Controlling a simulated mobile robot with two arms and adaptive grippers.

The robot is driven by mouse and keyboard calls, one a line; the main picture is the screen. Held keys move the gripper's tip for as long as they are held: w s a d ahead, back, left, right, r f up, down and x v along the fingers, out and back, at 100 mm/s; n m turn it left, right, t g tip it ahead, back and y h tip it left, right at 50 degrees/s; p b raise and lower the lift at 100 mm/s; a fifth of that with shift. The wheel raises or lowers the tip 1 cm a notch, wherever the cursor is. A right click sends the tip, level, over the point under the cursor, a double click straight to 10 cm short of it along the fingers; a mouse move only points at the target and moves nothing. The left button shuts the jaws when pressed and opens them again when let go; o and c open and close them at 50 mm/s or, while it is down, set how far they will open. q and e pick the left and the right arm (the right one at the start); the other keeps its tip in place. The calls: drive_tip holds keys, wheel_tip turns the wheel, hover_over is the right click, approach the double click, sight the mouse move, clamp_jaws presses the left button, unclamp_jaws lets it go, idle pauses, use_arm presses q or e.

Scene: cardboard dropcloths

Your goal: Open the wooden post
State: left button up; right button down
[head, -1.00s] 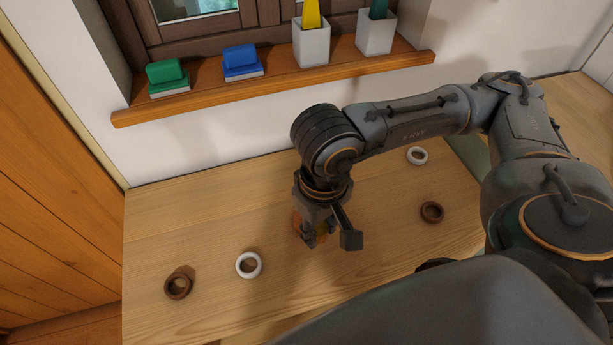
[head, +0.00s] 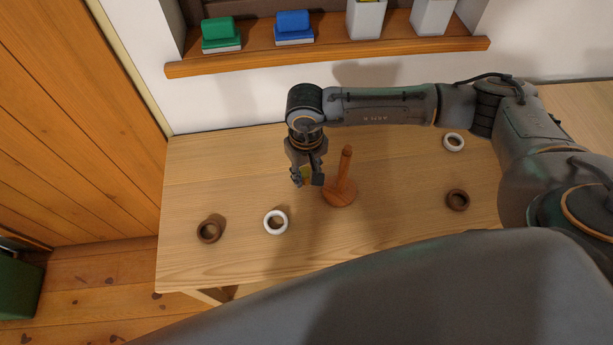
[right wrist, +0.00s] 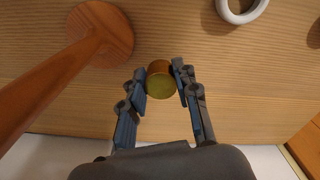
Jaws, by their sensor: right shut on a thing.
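The wooden post (head: 346,165) stands upright on its round base (head: 340,195) on the table, and its top is bare. In the right wrist view the post (right wrist: 40,85) runs in from the left. My right gripper (head: 308,180) is just left of the post, pointing down. It is shut on a small round yellow cap (right wrist: 159,82) with an orange-brown side. In the right wrist view the cap sits between the two fingertips (right wrist: 160,80), apart from the post. The fingers hide most of the cap in the head view. My left gripper is not in view.
A brown ring (head: 209,231) and a white ring (head: 266,225) lie left of the post. Another white ring (head: 453,135) and brown ring (head: 458,192) lie right. A sill (head: 380,54) with green and blue blocks and white pots runs behind. The table's front left is clear.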

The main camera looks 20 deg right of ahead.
sight(307, 176)
wheel_tip(307, 176, down, 2)
drive_tip(key=shift+f+p, duration=0.15)
drive_tip(key=shift+p, duration=0.3)
drive_tip(key=shift+f, duration=0.25)
drive_tip(key=shift+f, duration=0.1)
drive_tip(key=shift+f+b, duration=0.15)
drive_tip(key=shift+b, duration=0.15)
drive_tip(key=c, duration=1)
unclamp_jaws()
drive_tip(key=shift+r, duration=0.2)
